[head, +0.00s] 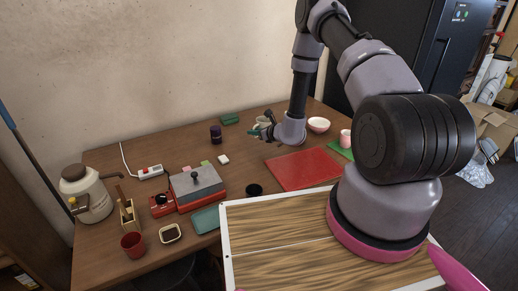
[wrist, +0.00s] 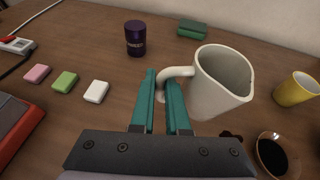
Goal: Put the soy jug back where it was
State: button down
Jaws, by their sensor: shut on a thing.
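The soy jug, a cream pitcher with a spout and a side handle, fills the centre right of the wrist view (wrist: 222,82). In the head view only a small pale part of it (head: 263,121) shows beside my gripper. My gripper (head: 264,133) has teal fingers, and in the wrist view they (wrist: 166,88) are closed on the jug's handle. The jug looks upright. Its base is low over the brown table (head: 130,165), and I cannot tell whether it touches the wood.
A dark purple jar (wrist: 136,38) and a green block (wrist: 192,29) stand behind. A yellow cup (wrist: 297,89) and a dish of dark liquid (wrist: 272,155) are at the right. Small coloured blocks (wrist: 65,82) lie left. A red mat (head: 302,169) lies nearer me.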

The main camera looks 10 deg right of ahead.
jog(key=shift+f, duration=3.6)
jog(key=shift+f, duration=0.1)
jog(key=c, duration=0.9)
grip_release()
